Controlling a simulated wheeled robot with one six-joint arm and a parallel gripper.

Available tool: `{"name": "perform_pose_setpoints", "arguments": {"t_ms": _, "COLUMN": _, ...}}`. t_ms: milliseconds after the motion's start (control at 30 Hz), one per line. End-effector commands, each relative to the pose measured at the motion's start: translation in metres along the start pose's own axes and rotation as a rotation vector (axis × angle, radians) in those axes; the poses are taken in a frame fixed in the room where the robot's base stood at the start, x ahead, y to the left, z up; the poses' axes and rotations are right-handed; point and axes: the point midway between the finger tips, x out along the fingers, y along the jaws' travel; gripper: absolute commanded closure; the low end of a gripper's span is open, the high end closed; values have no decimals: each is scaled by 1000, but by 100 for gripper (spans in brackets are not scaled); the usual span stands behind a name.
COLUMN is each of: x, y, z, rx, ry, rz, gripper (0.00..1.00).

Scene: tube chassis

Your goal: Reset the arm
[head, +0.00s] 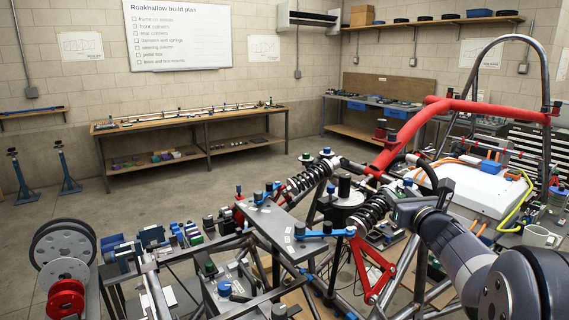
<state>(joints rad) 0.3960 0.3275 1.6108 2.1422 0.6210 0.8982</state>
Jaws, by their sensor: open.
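My arm reaches in from the lower right, over the tube chassis (415,292). My gripper (398,190) is at the arm's far end, among the black coil-over dampers and the upper tubes. It is open, and I see nothing held in it. Its fingers are small and hard to make out against the dark parts. I cannot tell whether it touches anything. A coil-over damper (368,212) is just left of the wrist. A red suspension arm (371,268) hangs below it. A red padded tube (400,135) rises behind the wrist.
A grey plate (285,228) with blue-handled clamps lies left of the arm. A cart with small parts (185,235) and discs (65,245) stands at lower left. Open floor (85,212) lies left, before the workbench (190,122).

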Motion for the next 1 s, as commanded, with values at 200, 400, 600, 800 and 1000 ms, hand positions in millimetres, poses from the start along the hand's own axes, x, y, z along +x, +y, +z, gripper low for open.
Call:
{"name": "perform_pose_setpoints", "arguments": {"t_ms": 200, "x": 0, "y": -1, "z": 4, "rx": 3, "ry": 3, "rz": 78, "gripper": 57}}
{"name": "perform_pose_setpoints", "arguments": {"t_ms": 400, "x": 0, "y": -1, "z": 4, "rx": 3, "ry": 2, "rz": 155, "gripper": 57}}
{"name": "perform_pose_setpoints", "arguments": {"t_ms": 600, "x": 0, "y": -1, "z": 2, "rx": 2, "ry": 1, "rz": 211, "gripper": 57}}
{"name": "perform_pose_setpoints", "arguments": {"t_ms": 800, "x": 0, "y": 0, "z": 0, "rx": 2, "ry": 0, "rz": 232, "gripper": 57}}
{"name": "perform_pose_setpoints", "arguments": {"t_ms": 1000, "x": 0, "y": 0, "z": 0, "rx": 2, "ry": 0, "rz": 233, "gripper": 57}}
